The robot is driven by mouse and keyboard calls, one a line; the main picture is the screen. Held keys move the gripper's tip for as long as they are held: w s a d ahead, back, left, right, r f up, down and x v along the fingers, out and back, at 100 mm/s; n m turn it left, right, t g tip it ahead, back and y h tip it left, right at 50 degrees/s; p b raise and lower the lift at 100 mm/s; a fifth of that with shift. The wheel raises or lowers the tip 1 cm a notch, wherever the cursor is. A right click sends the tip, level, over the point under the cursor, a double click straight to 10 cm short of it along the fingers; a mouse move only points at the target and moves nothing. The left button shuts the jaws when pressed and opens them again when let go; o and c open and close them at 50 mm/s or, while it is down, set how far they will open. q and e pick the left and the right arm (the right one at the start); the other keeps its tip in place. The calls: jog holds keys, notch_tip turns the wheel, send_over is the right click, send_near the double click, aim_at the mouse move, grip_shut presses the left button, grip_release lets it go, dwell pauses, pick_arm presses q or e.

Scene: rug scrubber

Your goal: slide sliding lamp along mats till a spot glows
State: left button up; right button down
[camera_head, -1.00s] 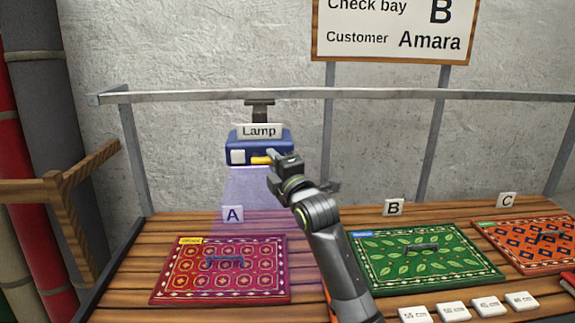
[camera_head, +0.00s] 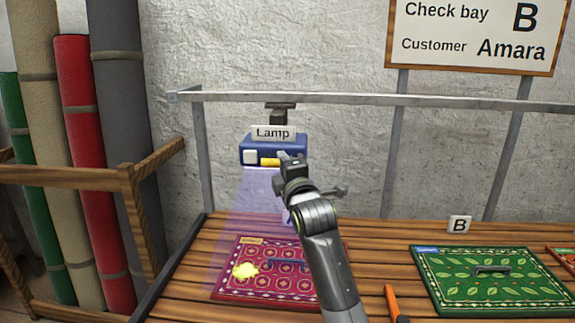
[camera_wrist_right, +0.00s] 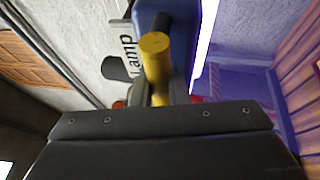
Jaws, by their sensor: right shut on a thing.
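The blue sliding lamp (camera_head: 290,148), labelled "Lamp", hangs from a metal rail (camera_head: 350,99). My right gripper (camera_head: 284,162) is shut on the lamp's yellow handle (camera_head: 268,162), which also shows close up in the right wrist view (camera_wrist_right: 156,62). A violet beam falls from the lamp onto the red mat (camera_head: 225,291). A bright yellow spot (camera_head: 244,271) glows on the left part of that mat. My left gripper is not in view.
A sign (camera_head: 475,35) reads "Check bay B, Customer Amara". Rolled rugs (camera_head: 85,150) stand in a wooden rack (camera_head: 70,178) at left. An orange-handled tool (camera_head: 392,304) lies between the mats. The rail is clear to the right of the lamp.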

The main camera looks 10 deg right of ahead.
jog(key=c, duration=1.4)
grip_release()
jog(key=shift+s, duration=0.1)
jog(key=b+v, duration=0.5)
jog(key=v, duration=1.2)
jog(key=shift+d, duration=0.2)
jog(key=shift+f, duration=0.15)
